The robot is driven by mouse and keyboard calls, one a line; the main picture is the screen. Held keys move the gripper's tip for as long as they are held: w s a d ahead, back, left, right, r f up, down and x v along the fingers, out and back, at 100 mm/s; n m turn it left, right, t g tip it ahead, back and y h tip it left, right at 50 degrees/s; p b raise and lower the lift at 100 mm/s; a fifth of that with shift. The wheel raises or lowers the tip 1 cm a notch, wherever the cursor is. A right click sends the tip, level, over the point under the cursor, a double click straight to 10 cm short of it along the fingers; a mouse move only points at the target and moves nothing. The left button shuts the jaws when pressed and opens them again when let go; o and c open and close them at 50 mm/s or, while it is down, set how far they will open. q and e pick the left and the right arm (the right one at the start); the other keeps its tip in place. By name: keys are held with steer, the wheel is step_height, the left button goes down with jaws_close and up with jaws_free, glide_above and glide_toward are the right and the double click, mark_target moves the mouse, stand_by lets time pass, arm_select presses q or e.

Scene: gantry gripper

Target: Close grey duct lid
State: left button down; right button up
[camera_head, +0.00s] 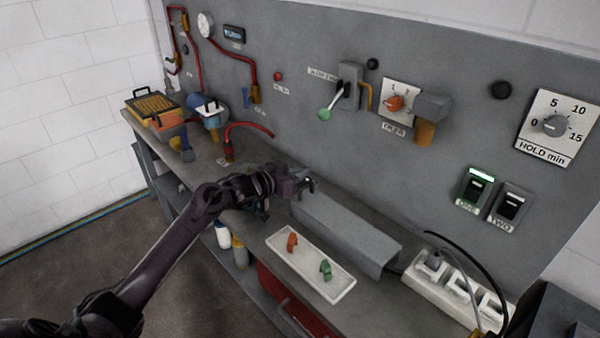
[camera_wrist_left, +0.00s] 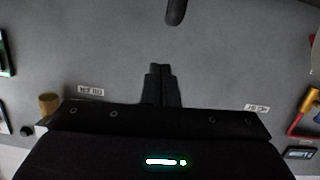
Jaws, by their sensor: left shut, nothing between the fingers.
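The grey duct (camera_head: 345,233) is a long grey box lying along the back of the bench, against the panel. Its upper face looks flat and plain; I cannot tell lid from body, or whether the lid is fully down. My left gripper (camera_head: 308,184) is at the duct's left end, over its far corner; whether it touches cannot be told. The left wrist view shows its two fingers (camera_wrist_left: 161,84) together with nothing between them, against the grey panel. The duct is not visible in that view. My right gripper is in neither view.
A white tray (camera_head: 310,264) with an orange and a green piece lies in front of the duct. A white socket block (camera_head: 458,292) with a black cable stands to its right. A lever with a green knob (camera_head: 324,114) sticks out from the panel above.

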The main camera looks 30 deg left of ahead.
arm_select(q)
steer(key=s+a+r, duration=0.5)
steer(key=s+r, duration=0.1)
steer(key=s, duration=0.3)
steer(key=s+d+f+g+y, duration=0.1)
steer(key=s+d+f+y, duration=0.1)
steer(key=s+d+f, duration=0.3)
steer(key=s+d+f+g+y, duration=0.2)
steer(key=d+f+y, duration=0.15)
steer(key=f, duration=0.35)
steer(key=s+d+f+g, duration=0.1)
steer(key=s+d+g, duration=0.2)
steer(key=s, duration=0.4)
steer(key=s+d+f+n+g, duration=0.1)
steer(key=s+d+f+g, duration=0.15)
steer(key=s, duration=0.45)
steer(key=s+d+f+g, duration=0.1)
steer(key=s+d+g, duration=0.2)
steer(key=s, duration=0.4)
step_height(320, 180, down, 28)
steer(key=s+r, duration=0.1)
steer(key=s+a+f+g, duration=0.2)
steer(key=s+a+f, duration=0.1)
steer(key=s+f, duration=1.7)
steer(key=shift+s+a, duration=0.15)
steer(key=shift+a, duration=0.05)
